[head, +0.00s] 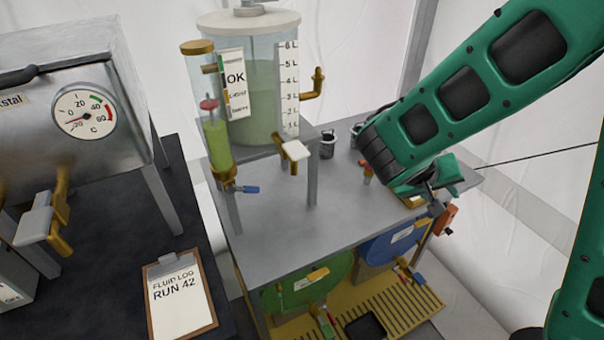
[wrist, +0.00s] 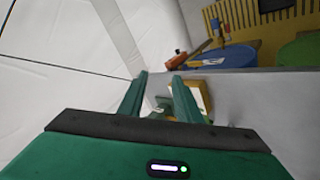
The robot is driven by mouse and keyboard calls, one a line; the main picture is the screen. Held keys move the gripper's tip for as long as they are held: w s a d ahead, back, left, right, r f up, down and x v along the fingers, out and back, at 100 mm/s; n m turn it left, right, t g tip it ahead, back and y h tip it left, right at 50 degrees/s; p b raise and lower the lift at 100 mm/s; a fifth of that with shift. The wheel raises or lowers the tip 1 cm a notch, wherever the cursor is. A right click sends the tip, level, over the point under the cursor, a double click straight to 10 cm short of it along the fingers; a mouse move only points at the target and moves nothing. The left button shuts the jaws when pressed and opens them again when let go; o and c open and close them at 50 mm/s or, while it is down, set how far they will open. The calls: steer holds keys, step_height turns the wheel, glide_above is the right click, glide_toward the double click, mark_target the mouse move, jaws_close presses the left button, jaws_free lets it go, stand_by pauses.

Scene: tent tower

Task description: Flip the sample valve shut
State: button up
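No label that I can read says which valve is the sample valve. A brass valve with a white lever (head: 295,150) sits low on the clear tank (head: 262,75). A valve with a blue lever (head: 247,189) is at the foot of the narrow sight tube (head: 216,140). An orange handle (head: 448,219) is at the bench's right edge; an orange part also shows in the wrist view (wrist: 177,60). My gripper (head: 436,192) is above the bench's right end, near that handle. In the wrist view its fingers (wrist: 160,88) are apart with nothing clearly held.
The grey bench (head: 290,225) has metal cups (head: 327,146) and a small tan tray (head: 413,201), partly hidden by my arm. Below are green (head: 308,285) and blue (head: 395,240) drums on a yellow grate (head: 405,312). A gauge box (head: 80,105) and clipboard (head: 180,298) are left.

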mark_target(254, 192)
steer(key=w+a+n+t+y, duration=0.25)
steer(key=a+n+t, duration=0.45)
steer(key=a, duration=1.3)
steer(key=s+a+n+t+y, duration=0.2)
steer(key=s+a, duration=0.1)
steer(key=a, duration=0.4)
steer(key=s+a+r+n+t+y, duration=0.1)
steer(key=s+a+n+t+y, duration=0.1)
steer(key=a, duration=0.6)
steer(key=s+a+r+n+t+y, duration=0.1)
steer(key=s+a+n+t+y, duration=0.1)
steer(key=s+a, duration=0.3)
steer(key=shift+a+r+n+y, duration=0.15)
steer(key=shift+a+n+y, duration=0.15)
steer(key=shift+a+y, duration=0.7)
steer(key=w+a, duration=0.2)
steer(key=w, duration=0.5)
jaws_close()
